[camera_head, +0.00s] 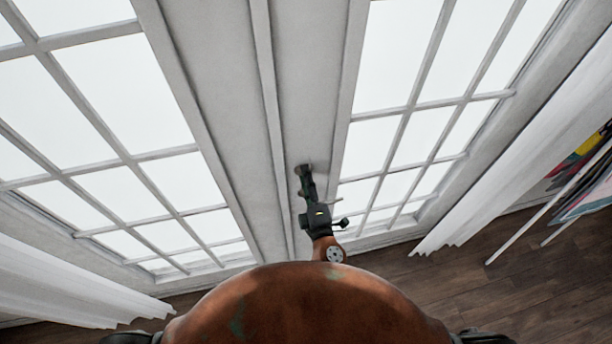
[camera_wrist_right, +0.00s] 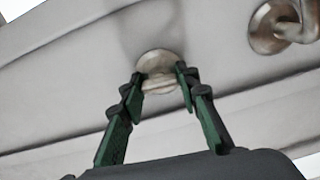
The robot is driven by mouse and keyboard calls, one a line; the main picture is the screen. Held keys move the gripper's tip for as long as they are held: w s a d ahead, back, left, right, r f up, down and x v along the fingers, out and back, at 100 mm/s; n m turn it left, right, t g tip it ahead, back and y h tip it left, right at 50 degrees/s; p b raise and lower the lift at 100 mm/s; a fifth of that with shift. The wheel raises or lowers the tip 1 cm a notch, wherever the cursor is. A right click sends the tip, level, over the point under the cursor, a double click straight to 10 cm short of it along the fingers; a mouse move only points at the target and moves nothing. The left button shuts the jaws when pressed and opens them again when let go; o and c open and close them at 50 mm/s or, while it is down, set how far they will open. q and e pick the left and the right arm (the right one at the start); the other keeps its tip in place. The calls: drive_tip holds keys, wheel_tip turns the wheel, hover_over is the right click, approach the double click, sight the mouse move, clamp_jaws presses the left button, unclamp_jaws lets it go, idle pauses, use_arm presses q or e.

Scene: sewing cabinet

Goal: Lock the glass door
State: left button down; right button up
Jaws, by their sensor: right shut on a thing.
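The glass double door has white frames and many panes; its left leaf (camera_head: 185,75) and right leaf (camera_head: 352,70) meet at the middle and look closed. My right gripper (camera_head: 304,172) reaches up to the right leaf's inner stile. In the right wrist view the gripper (camera_wrist_right: 160,82) is shut on a round metal lock knob (camera_wrist_right: 158,62), with one green finger on each side of it. A metal door handle (camera_wrist_right: 272,26) shows at the upper right of that view, apart from the fingers. My left gripper is not in view.
White curtains hang at the left (camera_head: 60,285) and right (camera_head: 500,150) of the door. Colourful items (camera_head: 590,165) and pale rods stand at the far right. The dark wooden floor (camera_head: 470,280) is clear near the door.

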drive_tip(key=shift+n, duration=0.5)
drive_tip(key=o, duration=1.2)
drive_tip(key=shift+s, duration=0.15)
drive_tip(key=v, duration=1.1)
drive_tip(key=shift+s+d, duration=0.1)
drive_tip(key=shift+s, duration=0.25)
drive_tip(key=shift+f, duration=0.1)
